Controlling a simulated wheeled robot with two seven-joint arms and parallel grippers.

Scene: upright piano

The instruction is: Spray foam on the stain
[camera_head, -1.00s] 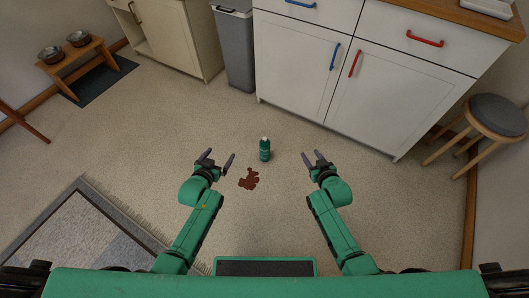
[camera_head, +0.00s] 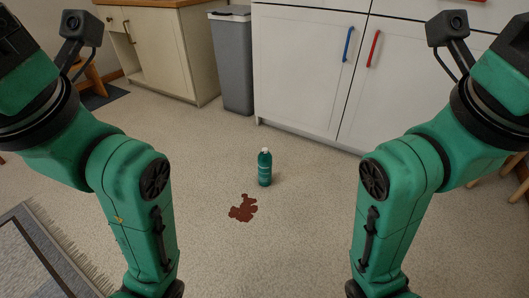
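A green bottle (camera_head: 265,168) with a pale cap stands upright on the speckled floor, near the middle of the view. A dark red-brown stain (camera_head: 243,208) lies flat on the floor just in front of the bottle and a little to its left. The bottle and the stain are apart. My two green arms rise at the left and right sides of the view. The fingers of both grippers are outside the picture, and neither arm touches the bottle.
White cabinets (camera_head: 300,75) with blue and red handles stand behind the bottle. A grey bin (camera_head: 234,65) stands beside them, left of centre. A fringed rug (camera_head: 35,255) lies at the lower left. The floor around the bottle and stain is clear.

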